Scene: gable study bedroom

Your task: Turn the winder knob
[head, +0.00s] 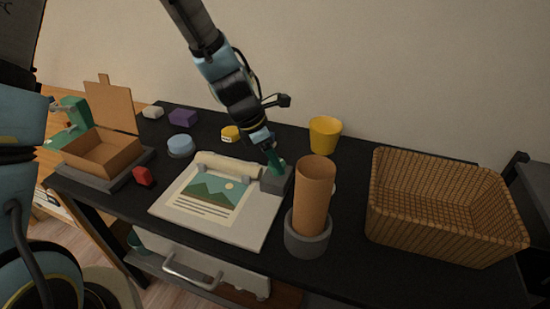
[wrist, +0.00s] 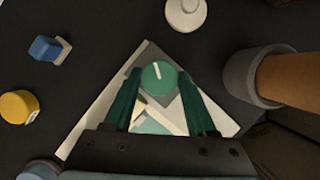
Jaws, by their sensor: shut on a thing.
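The winder knob (wrist: 158,74) is a round green disc with a white line across its top, seen from above in the wrist view. The line runs nearly up and down there, leaning a little. My gripper (wrist: 160,80) has its dark green fingers closed on both sides of the knob. In the head view my gripper (head: 275,160) points down at the grey block (head: 276,181) at the right end of a paper roll, and the fingers largely hide the knob. The board (head: 254,237) below carries a sheet (head: 214,199) printed with a mountain picture.
A brown tube stands in a grey round holder (head: 308,240) close on the right, with a wicker basket (head: 440,205) beyond. A yellow cup (head: 325,134) is behind. Left are a blue disc (head: 180,146), a red piece (head: 143,176) and an open cardboard box (head: 103,154).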

